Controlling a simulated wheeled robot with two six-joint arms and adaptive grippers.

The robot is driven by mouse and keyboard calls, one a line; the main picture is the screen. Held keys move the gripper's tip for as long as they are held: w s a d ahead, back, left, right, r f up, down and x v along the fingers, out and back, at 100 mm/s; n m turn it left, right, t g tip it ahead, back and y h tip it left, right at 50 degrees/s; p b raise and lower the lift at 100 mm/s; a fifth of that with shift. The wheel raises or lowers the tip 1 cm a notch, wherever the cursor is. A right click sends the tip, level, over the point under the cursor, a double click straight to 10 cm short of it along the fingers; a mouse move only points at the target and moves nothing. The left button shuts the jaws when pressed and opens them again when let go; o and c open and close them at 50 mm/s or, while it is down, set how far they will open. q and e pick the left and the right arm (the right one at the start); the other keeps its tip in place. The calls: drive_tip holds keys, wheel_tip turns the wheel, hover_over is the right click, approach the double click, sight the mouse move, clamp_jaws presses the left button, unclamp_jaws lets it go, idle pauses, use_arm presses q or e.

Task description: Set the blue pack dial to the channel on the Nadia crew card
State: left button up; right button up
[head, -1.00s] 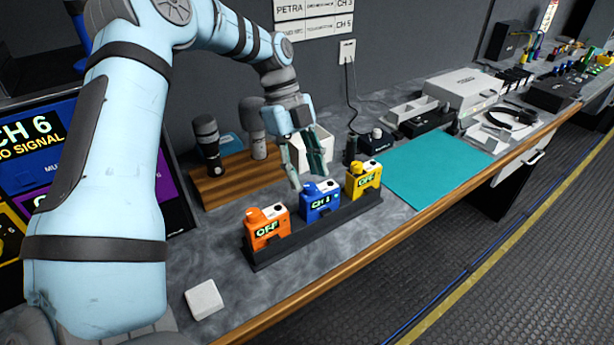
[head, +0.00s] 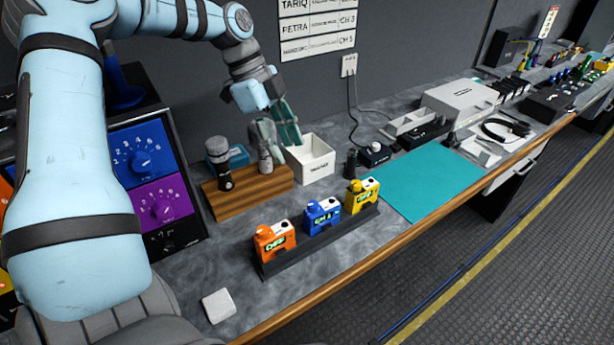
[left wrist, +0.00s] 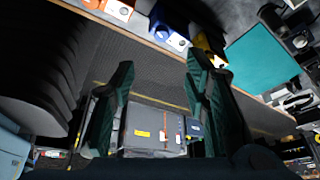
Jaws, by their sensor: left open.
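The blue pack (head: 322,216) stands upright in the middle of a dark rack (head: 318,240), between an orange pack (head: 274,243) and a yellow pack (head: 362,196). Its small lit display starts with "CH"; the digit is too small to be sure of. It also shows near the top of the left wrist view (left wrist: 168,32). Wall cards (head: 317,27) show Tariq, Petra with CH 3 and a third name with CH 5; no Nadia name is legible. My left gripper (head: 277,136) is open and empty, above and behind the rack, apart from the packs. My right gripper is out of view.
Microphones (head: 220,165) stand in a wooden block (head: 250,190) behind the rack, beside a white bin (head: 318,165). A teal mat (head: 425,180) lies clear to the right. A white block (head: 218,306) lies in front. Blue and purple numbered dial panels (head: 145,160) are at left.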

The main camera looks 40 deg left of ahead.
sight(312, 204)
use_arm(q)
drive_tip(key=b+x, duration=0.1)
drive_tip(key=x, duration=1.3)
drive_tip(key=shift+w+d+f+b, duration=0.1)
drive_tip(key=shift+w+f+b, duration=0.05)
drive_tip(key=shift+f+b, duration=0.2)
drive_tip(key=shift+c, duration=0.6)
